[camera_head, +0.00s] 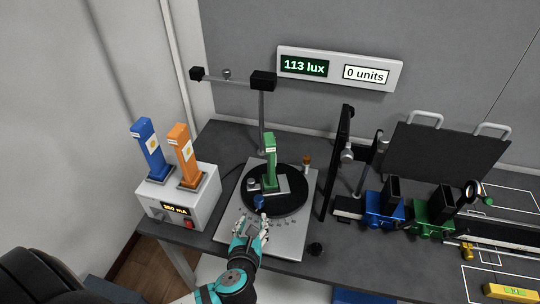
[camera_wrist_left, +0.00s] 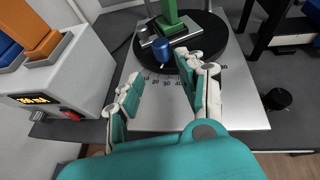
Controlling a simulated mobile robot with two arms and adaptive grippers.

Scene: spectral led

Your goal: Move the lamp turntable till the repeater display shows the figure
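The lamp turntable is a black round disc (camera_head: 297,203) on a grey base plate with a printed scale; it also shows in the left wrist view (camera_wrist_left: 212,42). A green lamp (camera_head: 270,158) stands upright on it. A blue knob (camera_head: 259,202) sits at the disc's near edge, also in the left wrist view (camera_wrist_left: 162,50). My right gripper is out of view.
A white supply box (camera_head: 178,205) holding blue and orange lamps stands left of the turntable. A tall black screen (camera_head: 338,160) stands to its right, with blue (camera_head: 384,221) and green (camera_head: 433,214) units beyond. A black knob (camera_head: 316,249) is at the plate's near right corner.

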